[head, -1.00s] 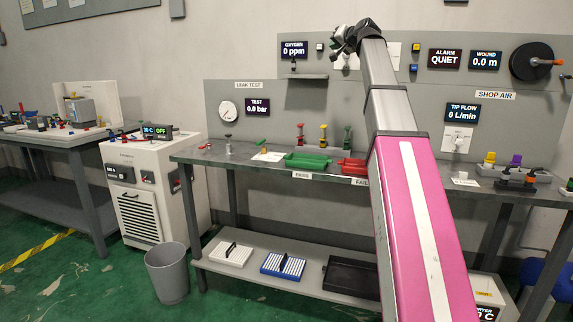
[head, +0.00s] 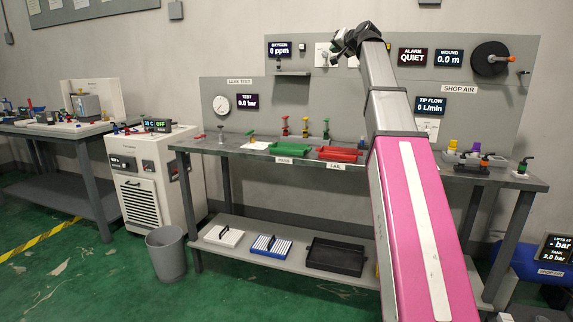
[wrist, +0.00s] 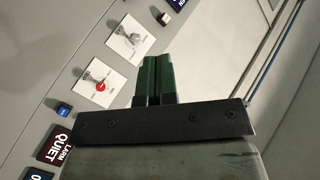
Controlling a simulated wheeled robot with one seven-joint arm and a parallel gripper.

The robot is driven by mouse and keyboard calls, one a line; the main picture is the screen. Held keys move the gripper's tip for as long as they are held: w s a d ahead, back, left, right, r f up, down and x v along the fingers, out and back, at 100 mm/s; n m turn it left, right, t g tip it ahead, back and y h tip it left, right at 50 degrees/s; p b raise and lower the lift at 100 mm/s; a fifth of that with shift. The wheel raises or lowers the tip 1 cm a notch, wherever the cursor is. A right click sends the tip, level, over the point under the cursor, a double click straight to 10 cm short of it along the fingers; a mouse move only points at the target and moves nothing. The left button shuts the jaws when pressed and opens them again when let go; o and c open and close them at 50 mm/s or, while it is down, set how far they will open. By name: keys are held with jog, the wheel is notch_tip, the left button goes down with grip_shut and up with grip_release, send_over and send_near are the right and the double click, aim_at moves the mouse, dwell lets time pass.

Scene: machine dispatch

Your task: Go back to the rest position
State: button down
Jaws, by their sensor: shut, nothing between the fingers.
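My gripper (wrist: 158,80) shows in the wrist view with its two green fingers side by side, shut and empty. Behind the fingers is the grey wall panel with two white switch plates, one with a red knob (wrist: 101,86) and one with a grey lever (wrist: 134,39). In the head view my arm reaches up from the lower right, and its dark end (head: 350,42) is in front of the upper part of the panel. The fingertips are too small to make out there.
The workbench (head: 236,152) carries a green tray (head: 291,150), a red tray (head: 339,154) and several valves. A bin (head: 167,254) and a white machine (head: 140,180) stand to the left. A blue tank (head: 515,262) is at the lower right. Green floor is open in front.

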jog(key=s+a+f+g+h, duration=0.1)
jog(key=s+f+g+h, duration=0.2)
jog(key=f, duration=2.1)
jog(key=s+f+g, duration=0.4)
jog(key=f, duration=1.9)
jog(key=s+d+f+n+g+h, duration=0.1)
jog(key=s+f+g+h, duration=0.3)
jog(key=s+f, duration=2.4)
notch_tip(320, 180, down, 4)
jog(key=n+g, duration=0.1)
jog(key=g, duration=0.2)
jog(key=shift+s+d, duration=0.2)
